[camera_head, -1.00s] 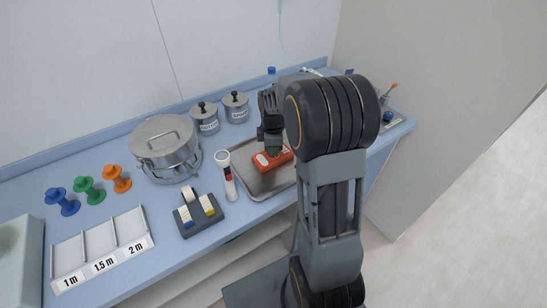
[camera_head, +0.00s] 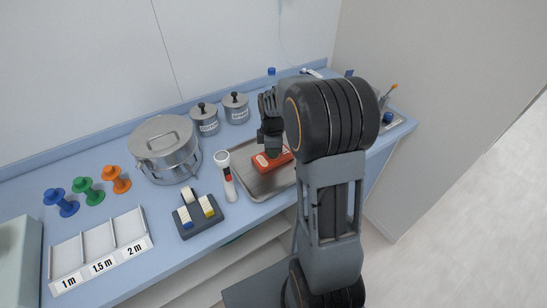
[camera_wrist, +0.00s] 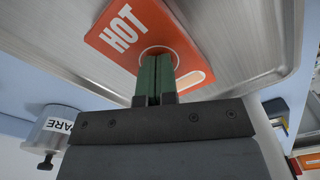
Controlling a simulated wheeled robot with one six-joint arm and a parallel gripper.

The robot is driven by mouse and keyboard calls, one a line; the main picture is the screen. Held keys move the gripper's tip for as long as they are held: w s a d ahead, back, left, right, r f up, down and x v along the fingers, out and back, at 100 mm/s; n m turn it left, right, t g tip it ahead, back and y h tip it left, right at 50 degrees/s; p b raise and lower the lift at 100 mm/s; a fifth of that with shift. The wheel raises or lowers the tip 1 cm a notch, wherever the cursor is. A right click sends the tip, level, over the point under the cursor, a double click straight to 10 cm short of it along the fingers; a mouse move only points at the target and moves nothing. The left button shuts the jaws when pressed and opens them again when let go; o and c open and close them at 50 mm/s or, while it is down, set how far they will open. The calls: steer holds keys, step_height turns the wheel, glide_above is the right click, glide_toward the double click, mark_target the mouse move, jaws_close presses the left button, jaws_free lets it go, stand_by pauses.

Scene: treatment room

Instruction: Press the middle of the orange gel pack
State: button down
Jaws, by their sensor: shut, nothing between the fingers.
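The orange gel pack (camera_head: 265,163) lies in a metal tray (camera_head: 252,183) on the blue counter. In the wrist view the pack (camera_wrist: 140,25) carries the white word HOT and a white ring outline near its middle. My gripper (camera_wrist: 156,62) is shut and empty, its green fingertips together inside or at the edge of that ring. The fingertips appear at or very near the pack's surface; I cannot tell whether they touch. In the head view my gripper (camera_head: 273,152) stands over the pack, and my arm hides the right part of the tray.
A white cylindrical device (camera_head: 228,178) stands left of the tray. A dark block with coloured pieces (camera_head: 199,216), a large metal pot (camera_head: 165,150) and two lidded canisters (camera_head: 236,108) are farther left and behind. A divided white holder (camera_head: 100,255) sits front left.

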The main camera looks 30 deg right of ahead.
mark_target(274, 161)
steer(key=shift+r+p, duration=2.75)
steer(key=shift+r, duration=0.7)
steer(key=shift+m, duration=0.9)
steer(key=m, duration=0.1)
steer(key=s+m, duration=0.1)
steer(key=s+f+m, duration=0.1)
steer(key=m, duration=0.1)
steer(key=shift+s+a, duration=0.15)
steer(key=shift+a, duration=0.2)
steer(key=s+a+r+m+t, duration=0.2)
steer(key=s+a+r+m, duration=0.1)
steer(key=s, duration=0.4)
steer(key=s+a+r+m+t, duration=0.2)
steer(key=s+a+r+m, duration=0.2)
steer(key=s+a+r, duration=0.1)
steer(key=shift+s+a+r+m, duration=0.3)
steer(key=shift+s+r, duration=0.6)
steer(key=shift+r, duration=0.05)
